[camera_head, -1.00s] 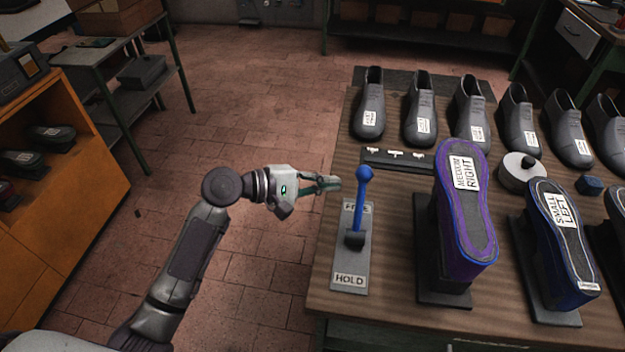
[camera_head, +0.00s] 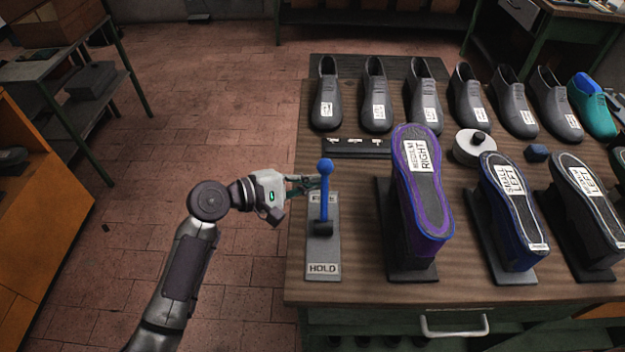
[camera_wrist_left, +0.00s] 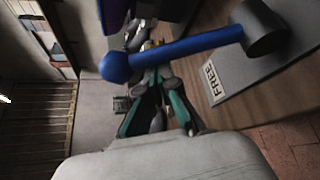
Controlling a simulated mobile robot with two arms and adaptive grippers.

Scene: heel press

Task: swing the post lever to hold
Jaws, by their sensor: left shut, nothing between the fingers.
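The post lever is a blue rod with a ball knob (camera_head: 325,190) on a grey plate (camera_head: 322,255) at the bench's left end. The plate reads FREE at its far end, partly covered by the lever, and HOLD at its near end. The lever leans toward the FREE end. My left gripper (camera_head: 308,186) is shut and empty, its fingertips close beside the rod just below the knob. In the left wrist view the blue lever (camera_wrist_left: 185,46) crosses just beyond the fingers (camera_wrist_left: 160,105); I cannot tell whether they touch. My right gripper is not in view.
A purple MEDIUM RIGHT last (camera_head: 420,200) stands right of the lever plate, with a SMALL LEFT last (camera_head: 508,215) beyond it. Several grey shoes (camera_head: 375,95) line the bench's back. Open floor (camera_head: 240,110) lies left of the bench.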

